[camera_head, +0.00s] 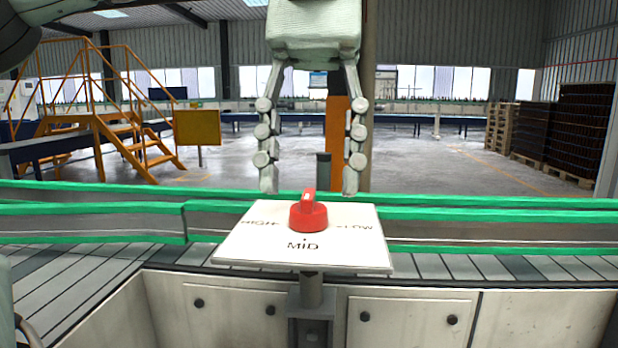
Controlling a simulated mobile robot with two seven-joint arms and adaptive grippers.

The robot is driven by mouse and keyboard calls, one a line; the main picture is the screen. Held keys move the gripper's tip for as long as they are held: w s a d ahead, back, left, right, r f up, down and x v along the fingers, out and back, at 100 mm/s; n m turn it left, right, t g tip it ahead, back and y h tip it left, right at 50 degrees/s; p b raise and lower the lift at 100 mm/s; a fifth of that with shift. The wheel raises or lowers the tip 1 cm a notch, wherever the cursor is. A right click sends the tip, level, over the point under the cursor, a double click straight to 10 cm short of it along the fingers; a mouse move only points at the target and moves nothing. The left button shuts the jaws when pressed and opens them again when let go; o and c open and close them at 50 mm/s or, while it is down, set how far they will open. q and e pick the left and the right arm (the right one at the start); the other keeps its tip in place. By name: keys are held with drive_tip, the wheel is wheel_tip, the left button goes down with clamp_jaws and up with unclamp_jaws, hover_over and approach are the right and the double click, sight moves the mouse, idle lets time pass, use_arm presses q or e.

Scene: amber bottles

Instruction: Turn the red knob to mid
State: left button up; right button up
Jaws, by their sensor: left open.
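The red knob (309,216) sits on a white plate (265,255) marked HIGH at the left, MID at the front and LOW at the right. The knob has a raised red grip with a pale mark on it. The grip appears roughly in line with the MID mark, but I cannot tell exactly which end is the pointer. My left gripper (309,188) hangs above and around the knob's top, fingers pointing down, one on each side. It is open, with clear gaps between both fingers and the knob. My right gripper is not in view.
The plate stands on a post in front of a conveyor with green rails (480,213). Pale cabinets (410,320) are below. Yellow stairs (135,140) stand behind at the left, and dark stacked crates (580,130) at the right. The space around the knob is clear.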

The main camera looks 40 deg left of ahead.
use_arm(q)
drive_tip(key=v, duration=0.5)
drive_tip(key=shift+w+a+r, duration=0.1)
drive_tip(key=shift+w+r, duration=0.05)
drive_tip(key=shift+r, duration=0.25)
drive_tip(key=shift+f, duration=0.1)
